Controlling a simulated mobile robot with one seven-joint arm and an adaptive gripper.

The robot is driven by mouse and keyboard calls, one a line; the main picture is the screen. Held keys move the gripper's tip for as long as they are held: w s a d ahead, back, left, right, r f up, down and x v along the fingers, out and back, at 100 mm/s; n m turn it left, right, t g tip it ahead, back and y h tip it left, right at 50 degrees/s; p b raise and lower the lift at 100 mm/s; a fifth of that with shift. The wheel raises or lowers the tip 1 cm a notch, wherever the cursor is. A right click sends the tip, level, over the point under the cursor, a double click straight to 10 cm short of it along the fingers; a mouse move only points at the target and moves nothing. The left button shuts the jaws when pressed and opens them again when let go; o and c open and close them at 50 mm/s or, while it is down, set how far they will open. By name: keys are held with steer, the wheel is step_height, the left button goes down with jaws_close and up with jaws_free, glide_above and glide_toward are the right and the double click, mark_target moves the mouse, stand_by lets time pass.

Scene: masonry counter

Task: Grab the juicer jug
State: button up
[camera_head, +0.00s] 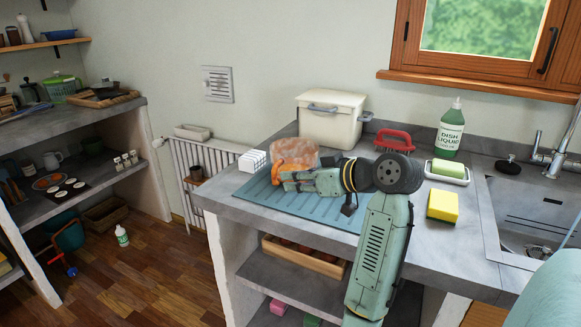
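My gripper (287,178) is over the blue ribbed mat (322,212) on the counter, pointing left. An orange part (290,166) shows at its fingertips; I cannot tell whether it belongs to my gripper or to something at it. Just behind stands a mottled pinkish, see-through-looking object (294,150), its lower part hidden by the orange part and my gripper. It may be the juicer jug, but its shape is not clear. Whether my fingers touch it, or are open or shut, cannot be made out.
A white box (262,160) is left of the pinkish object. Behind are a cream bin (330,120) and a red-handled brush (393,138). To the right are a dish liquid bottle (451,130), a soap dish (447,173), a yellow sponge (442,206) and the sink (540,215).

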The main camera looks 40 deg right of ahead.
mark_target(276, 179)
steer(key=p+x, duration=0.3)
steer(key=x, duration=0.5)
steer(key=shift+w+d+f, duration=0.1)
steer(key=shift+d+f, duration=0.05)
steer(key=shift+f, duration=0.1)
steer(key=shift+c, duration=0.5)
jaws_close()
steer(key=shift+r, duration=0.1)
